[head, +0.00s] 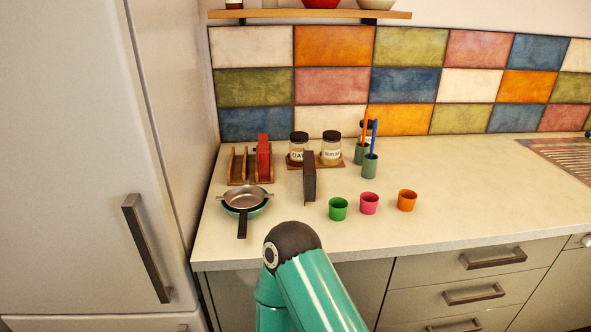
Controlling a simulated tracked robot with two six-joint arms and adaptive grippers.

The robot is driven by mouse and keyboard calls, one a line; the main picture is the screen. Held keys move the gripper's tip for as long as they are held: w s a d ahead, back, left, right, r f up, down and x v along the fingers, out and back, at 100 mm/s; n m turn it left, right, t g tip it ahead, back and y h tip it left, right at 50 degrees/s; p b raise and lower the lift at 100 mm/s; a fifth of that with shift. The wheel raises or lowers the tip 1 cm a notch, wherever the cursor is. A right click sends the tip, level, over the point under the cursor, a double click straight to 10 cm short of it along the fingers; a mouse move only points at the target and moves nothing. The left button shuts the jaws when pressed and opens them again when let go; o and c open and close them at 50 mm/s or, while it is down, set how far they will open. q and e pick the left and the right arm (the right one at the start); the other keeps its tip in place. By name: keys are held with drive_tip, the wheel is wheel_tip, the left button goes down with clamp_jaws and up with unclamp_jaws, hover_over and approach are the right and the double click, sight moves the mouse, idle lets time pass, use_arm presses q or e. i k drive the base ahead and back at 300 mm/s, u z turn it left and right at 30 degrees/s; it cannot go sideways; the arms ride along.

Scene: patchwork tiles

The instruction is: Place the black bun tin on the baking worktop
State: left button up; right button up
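A dark, flat, upright thing (309,176) stands near the middle left of the pale worktop (460,190), in front of the jar tray. It is seen nearly edge-on and may be the black bun tin; I cannot tell for sure. A teal arm of mine with a dark rounded joint comes up from the bottom centre, over the worktop's front edge and below the dark thing. No gripper fingers show on it. Neither gripper is in view.
A wooden rack (238,180) holds a red flat item (264,158). Two jars stand on a tray (318,165). Green (338,209), pink (369,203) and orange (407,200) cups stand centrally. Free worktop lies to the right.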

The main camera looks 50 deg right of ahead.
sight(486, 202)
drive_tip(key=z, duration=0.1)
drive_tip(key=k, duration=1)
drive_tip(key=z, duration=0.85)
drive_tip(key=i, duration=0.45)
drive_tip(key=u, duration=0.1)
